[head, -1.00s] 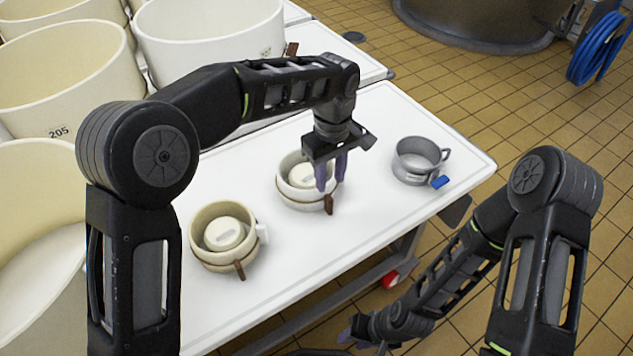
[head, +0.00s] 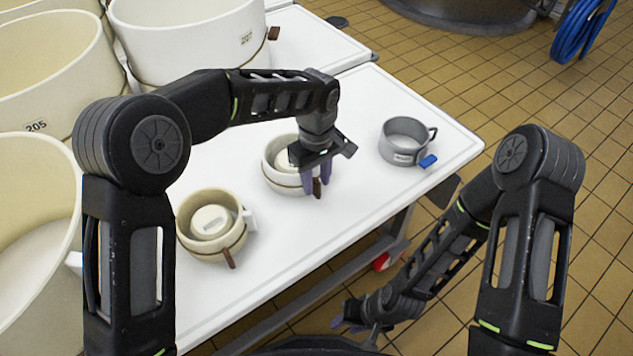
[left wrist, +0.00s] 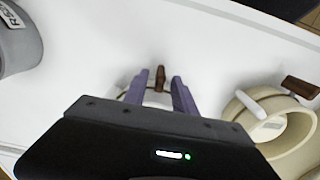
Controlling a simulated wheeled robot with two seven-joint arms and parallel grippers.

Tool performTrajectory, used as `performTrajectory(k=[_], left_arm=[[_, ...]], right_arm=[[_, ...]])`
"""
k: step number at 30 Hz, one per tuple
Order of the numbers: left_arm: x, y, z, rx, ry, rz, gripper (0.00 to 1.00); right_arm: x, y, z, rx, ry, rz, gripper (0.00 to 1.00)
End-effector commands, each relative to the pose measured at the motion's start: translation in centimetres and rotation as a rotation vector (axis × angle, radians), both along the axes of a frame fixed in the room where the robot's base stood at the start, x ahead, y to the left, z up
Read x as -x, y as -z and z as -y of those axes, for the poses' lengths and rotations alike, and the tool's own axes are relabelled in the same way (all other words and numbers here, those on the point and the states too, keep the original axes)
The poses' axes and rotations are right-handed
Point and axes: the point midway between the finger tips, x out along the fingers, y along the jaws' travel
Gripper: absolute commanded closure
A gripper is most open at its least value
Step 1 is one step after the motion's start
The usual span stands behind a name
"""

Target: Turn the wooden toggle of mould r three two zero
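The middle mould (head: 277,179) is a white round tub with a cord around it, on the white table (head: 340,235). Its brown wooden toggle (head: 317,188) is on the side facing me; it also shows in the left wrist view (left wrist: 160,76). My left gripper (head: 318,186) is low over that side, open, with its purple fingers on either side of the toggle. In the left wrist view the toggle stands between the fingertips (left wrist: 157,82), with gaps. I cannot read this mould's number. My right gripper (head: 347,324) hangs low beyond the table's front edge, open and empty.
A cream mould (head: 190,238) with its own toggle (head: 229,257) stands left of the middle one. Large white vats (head: 190,40) crowd the back left. The table front is clear.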

Motion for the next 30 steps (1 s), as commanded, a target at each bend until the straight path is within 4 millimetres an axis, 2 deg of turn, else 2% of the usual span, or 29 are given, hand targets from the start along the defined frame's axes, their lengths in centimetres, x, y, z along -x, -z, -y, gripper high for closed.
performTrajectory(k=[10, 22, 30], left_arm=[[-0.01, 0.57, 0.01, 0.000, 0.001, 0.000, 0.67], [0.00, 0.55, 0.01, 0.000, 0.001, 0.000, 0.99], [0.00, 0.54, 0.01, 0.001, 0.001, 0.001, 1.00]], right_arm=[[0.00, 0.10, -0.01, 0.000, 0.000, 0.000, 0.64], [0.00, 0.10, -0.01, 0.000, 0.000, 0.000, 0.64], [0.00, 0.11, 0.00, 0.000, 0.000, 0.000, 0.64]])
